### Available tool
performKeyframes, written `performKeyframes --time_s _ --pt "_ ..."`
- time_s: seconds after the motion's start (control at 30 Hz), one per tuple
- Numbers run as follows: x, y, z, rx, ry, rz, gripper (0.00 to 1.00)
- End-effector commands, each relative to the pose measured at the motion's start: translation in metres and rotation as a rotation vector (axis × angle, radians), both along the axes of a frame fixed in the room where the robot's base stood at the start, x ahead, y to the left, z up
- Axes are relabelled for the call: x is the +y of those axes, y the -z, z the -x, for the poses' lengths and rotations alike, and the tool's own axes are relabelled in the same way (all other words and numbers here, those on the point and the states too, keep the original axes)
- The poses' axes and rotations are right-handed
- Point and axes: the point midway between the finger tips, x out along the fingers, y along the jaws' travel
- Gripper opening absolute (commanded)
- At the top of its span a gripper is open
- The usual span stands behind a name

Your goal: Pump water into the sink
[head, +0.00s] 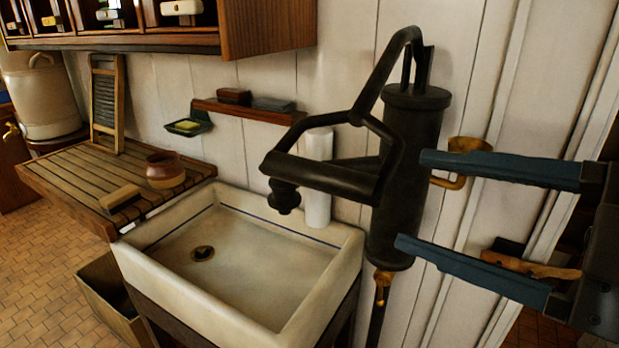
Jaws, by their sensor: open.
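A black hand pump (412,190) is mounted on the wall at the right end of the sink. Its dark handle (385,72) runs from the top bracket down and left to a bent bar in front of the pump. Its spout (284,196) points down over the sink. The white sink (250,270) has a drain, and no water shows in it or from the spout. My gripper (409,202) comes in from the right, its two blue fingers wide apart and empty. The fingertips are close to the pump's body; I cannot tell whether they touch it.
A slatted wooden drainboard (75,180) left of the sink holds a brown pot (165,170), a brush (119,198) and a washboard (107,100). A white cylinder (318,175) stands behind the spout. A wall shelf (248,111) and a cupboard (265,25) are above. Brass fittings (468,146) sit near my fingers.

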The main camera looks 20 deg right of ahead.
Motion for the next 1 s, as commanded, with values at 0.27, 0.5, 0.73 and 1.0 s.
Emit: performKeyframes --time_s 0.27,0.5,0.73,1.0 --pt "0.011 0.006 -0.026 0.008 -0.011 0.007 0.64" --pt "0.028 0.017 -0.074 0.008 -0.011 0.007 0.64" --pt "0.038 0.025 -0.106 0.007 -0.009 0.006 0.64" --pt "0.041 0.029 -0.117 0.004 -0.006 0.008 0.64"
